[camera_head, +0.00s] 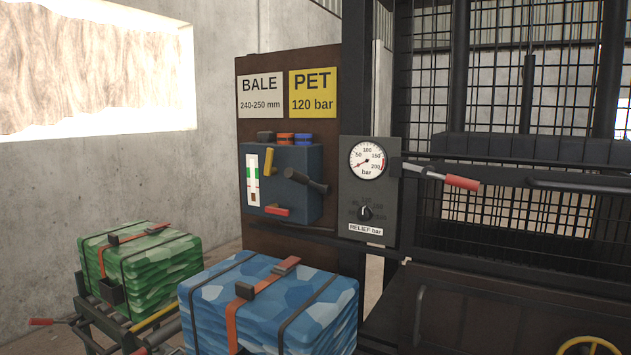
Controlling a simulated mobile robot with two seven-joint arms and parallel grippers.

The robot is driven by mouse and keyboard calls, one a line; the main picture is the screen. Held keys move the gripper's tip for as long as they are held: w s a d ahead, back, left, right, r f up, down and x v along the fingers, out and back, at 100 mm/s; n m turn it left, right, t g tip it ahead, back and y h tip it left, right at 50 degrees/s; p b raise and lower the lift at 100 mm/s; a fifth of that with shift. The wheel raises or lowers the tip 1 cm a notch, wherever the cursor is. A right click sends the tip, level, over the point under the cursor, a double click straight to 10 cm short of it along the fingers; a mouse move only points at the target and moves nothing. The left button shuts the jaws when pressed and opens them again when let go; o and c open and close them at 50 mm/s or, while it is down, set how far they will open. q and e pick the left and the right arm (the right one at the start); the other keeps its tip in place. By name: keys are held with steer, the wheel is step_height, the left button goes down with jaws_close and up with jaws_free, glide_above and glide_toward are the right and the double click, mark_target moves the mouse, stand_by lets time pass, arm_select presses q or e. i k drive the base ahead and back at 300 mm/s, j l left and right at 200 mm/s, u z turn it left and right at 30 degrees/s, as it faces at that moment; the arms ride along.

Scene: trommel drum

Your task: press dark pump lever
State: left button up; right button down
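The dark pump lever (308,181) sticks out from the front of a dark blue box (292,165) on the brown panel. It slants down to the right and ends in a thick dark grip. On the same box, a yellow lever (268,161) stands to its left and a red handle (277,210) sits below it. A strip gauge (253,180) with green and red marks is on the box's left side. Neither of my grippers is in view.
A grey relief panel (372,220) with a round pressure dial (367,160) stands to the right of the box. A red-handled lever (461,183) juts out beside it. A blue bale (270,305) and a green bale (140,262) stand in front, below the box.

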mark_target(289, 172)
steer(key=i+j, duration=0.15)
steer(key=i, duration=0.2)
steer(key=i+j, duration=0.2)
steer(key=i, duration=0.15)
steer(key=l+z, duration=0.2)
steer(key=z, duration=0.15)
steer(key=l+z, duration=0.2)
steer(key=z, duration=0.15)
steer(key=k+l+u, duration=0.15)
steer(key=k+u, duration=0.2)
steer(key=i+j+z, duration=0.2)
steer(key=i+z, duration=0.2)
